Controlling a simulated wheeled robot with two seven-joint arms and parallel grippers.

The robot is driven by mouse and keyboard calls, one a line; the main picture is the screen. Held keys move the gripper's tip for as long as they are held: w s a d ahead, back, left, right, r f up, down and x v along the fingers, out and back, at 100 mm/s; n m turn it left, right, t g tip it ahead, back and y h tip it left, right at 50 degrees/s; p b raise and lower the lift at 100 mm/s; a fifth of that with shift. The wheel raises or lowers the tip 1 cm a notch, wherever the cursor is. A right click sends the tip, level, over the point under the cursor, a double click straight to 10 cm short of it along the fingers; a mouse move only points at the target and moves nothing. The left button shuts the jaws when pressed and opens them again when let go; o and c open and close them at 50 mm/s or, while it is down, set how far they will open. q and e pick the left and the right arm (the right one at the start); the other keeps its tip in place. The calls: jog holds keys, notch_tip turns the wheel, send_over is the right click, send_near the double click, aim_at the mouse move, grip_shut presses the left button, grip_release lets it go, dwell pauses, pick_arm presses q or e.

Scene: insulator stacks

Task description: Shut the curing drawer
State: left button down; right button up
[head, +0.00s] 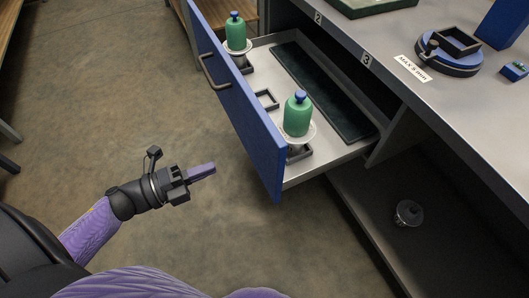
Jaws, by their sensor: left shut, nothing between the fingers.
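The curing drawer (240,98) is pulled out from under the grey bench, with its blue front panel and dark handle (212,73) facing left. Inside it, two green insulator stacks with blue tops stand upright, one at the far end (236,36) and one at the near end (298,117), each on a white disc. My right gripper is not in view.
The bench top (436,50) carries a round blue-and-black fixture (448,52), a small blue block (514,71) and a green tray (372,4). A small glassy piece (408,213) lies on the lower shelf. The floor left of the drawer is clear.

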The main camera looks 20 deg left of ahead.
aim_at(265, 146)
pick_arm(q)
jog(key=b+x, duration=0.2)
jog(key=x, duration=0.8)
jog(key=shift+a+f, duration=0.1)
jog(key=shift+f, duration=0.05)
jog(key=shift+w+d, duration=0.3)
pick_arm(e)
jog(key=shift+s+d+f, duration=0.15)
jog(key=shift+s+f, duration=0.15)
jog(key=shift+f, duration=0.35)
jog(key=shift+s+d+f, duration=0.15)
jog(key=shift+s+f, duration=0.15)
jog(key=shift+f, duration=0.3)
pick_arm(q)
jog(key=shift+w, duration=0.1)
